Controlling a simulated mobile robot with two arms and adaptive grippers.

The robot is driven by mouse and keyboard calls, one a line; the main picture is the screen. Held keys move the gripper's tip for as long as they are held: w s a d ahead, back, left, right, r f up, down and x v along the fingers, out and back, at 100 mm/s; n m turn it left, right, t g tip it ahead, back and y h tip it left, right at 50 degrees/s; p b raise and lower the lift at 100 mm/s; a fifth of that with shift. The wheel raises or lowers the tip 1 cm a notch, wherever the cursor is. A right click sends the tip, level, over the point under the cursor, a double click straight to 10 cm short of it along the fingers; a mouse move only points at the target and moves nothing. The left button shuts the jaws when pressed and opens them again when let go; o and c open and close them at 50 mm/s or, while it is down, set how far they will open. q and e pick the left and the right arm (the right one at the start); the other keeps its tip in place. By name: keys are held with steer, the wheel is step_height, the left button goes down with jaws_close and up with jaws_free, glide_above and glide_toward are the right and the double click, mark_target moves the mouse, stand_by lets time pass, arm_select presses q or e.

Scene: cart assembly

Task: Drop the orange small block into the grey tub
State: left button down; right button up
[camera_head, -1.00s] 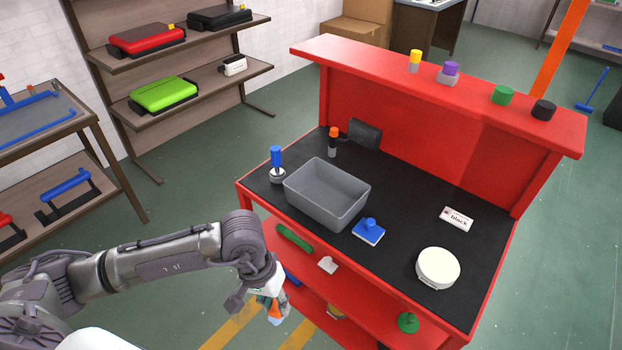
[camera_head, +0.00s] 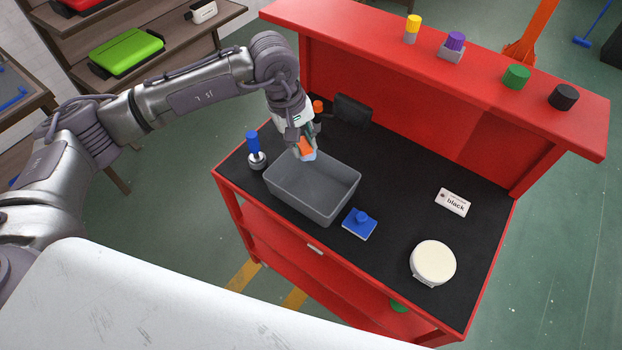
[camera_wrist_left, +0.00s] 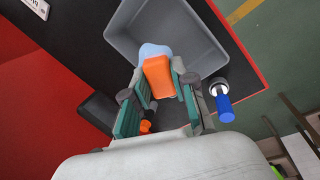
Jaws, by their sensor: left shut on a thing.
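The grey tub (camera_head: 330,203) stands open on the black top of the red cart and looks empty. My left gripper (camera_head: 304,146) is above the tub's far-left edge, shut on the orange small block (camera_head: 307,148). In the left wrist view the orange block (camera_wrist_left: 158,76) sits between the green finger pads, with a pale blue piece at its tip. Behind it there lies the tub's interior (camera_wrist_left: 190,40). My right gripper is not in view.
A blue-handled tool (camera_head: 255,152) stands left of the tub, with an orange-topped item (camera_head: 318,106) behind it. A blue block with a knob (camera_head: 360,224), a white round tub (camera_head: 433,263) and a label card (camera_head: 453,202) lie to the right. A raised red shelf (camera_head: 440,62) runs along the back.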

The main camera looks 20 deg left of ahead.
arm_select(q)
steer(key=shift+s+f, duration=0.1)
steer(key=shift+f, duration=0.45)
steer(key=x, duration=0.2)
steer(key=b+x, duration=0.1)
steer(key=shift+s+a, duration=0.1)
steer(key=shift+a, duration=0.1)
steer(key=shift+f, duration=0.6)
steer(key=c, duration=0.9)
jaws_free()
steer(key=shift+o, duration=0.2)
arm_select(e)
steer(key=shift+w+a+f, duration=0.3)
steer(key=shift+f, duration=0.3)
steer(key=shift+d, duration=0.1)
arm_select(q)
steer(key=v, duration=1.2)
